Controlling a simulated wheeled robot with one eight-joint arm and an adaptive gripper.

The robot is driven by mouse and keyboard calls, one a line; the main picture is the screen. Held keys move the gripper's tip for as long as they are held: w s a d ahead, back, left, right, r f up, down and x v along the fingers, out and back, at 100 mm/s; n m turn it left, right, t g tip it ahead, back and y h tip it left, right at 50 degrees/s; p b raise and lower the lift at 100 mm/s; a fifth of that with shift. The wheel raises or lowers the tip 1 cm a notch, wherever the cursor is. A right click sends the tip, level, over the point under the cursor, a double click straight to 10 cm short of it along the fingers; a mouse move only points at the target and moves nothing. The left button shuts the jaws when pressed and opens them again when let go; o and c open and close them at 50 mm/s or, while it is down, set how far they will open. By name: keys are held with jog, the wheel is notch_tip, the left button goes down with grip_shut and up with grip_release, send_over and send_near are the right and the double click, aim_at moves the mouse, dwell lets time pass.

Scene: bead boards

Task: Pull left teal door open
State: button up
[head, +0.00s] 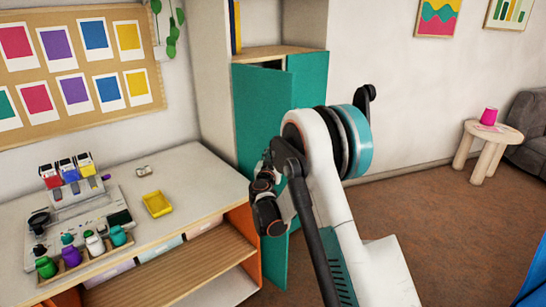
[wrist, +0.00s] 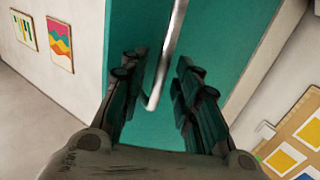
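The left teal door (head: 258,110) stands on the cabinet in the head view, left of the right teal door (head: 312,82). A dark gap shows above the left door's top edge, and the door appears slightly ajar. Teal door surface (wrist: 228,40) fills much of the wrist view. A grey metal bar handle (wrist: 168,50) runs in front of it and bends at its lower end. My gripper (wrist: 160,80) is open, with its dark fingers on either side of the handle and visible room between. In the head view my arm hides the handle and fingertips.
A white desk (head: 190,165) with paint jars, a yellow tray (head: 157,203) and other items stands left of the cabinet. A round side table (head: 492,135) with a pink cup is far right. Brown floor (head: 420,200) right of my arm is clear.

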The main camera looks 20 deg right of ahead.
jog(key=shift+a, duration=0.15)
jog(key=v, duration=1.2)
